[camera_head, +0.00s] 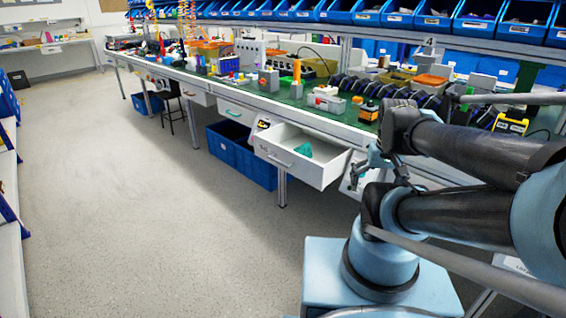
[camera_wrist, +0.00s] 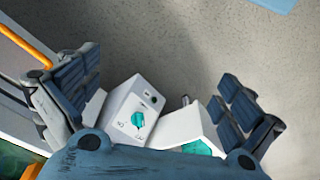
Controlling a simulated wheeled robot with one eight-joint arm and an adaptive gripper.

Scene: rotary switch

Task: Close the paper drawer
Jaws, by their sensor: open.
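A white drawer (camera_head: 327,177) stands pulled out from under the green-topped workbench in the head view. My gripper (camera_head: 362,172) is just right of the drawer, partly hidden by my arm. In the wrist view my gripper (camera_wrist: 160,85) has its fingers spread wide. Between and below them are a white box with a teal knob (camera_wrist: 138,118) and a white part that looks like the drawer (camera_wrist: 190,125), with a teal item beside it. I cannot tell whether the fingers touch anything.
The bench top (camera_head: 240,93) holds many tools and boxes. A blue crate (camera_head: 240,155) stands on the floor behind the drawer. Blue bins (camera_head: 430,20) line the shelf above. A white switch box (camera_head: 353,181) is under the bench. The floor (camera_head: 150,220) at left is clear.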

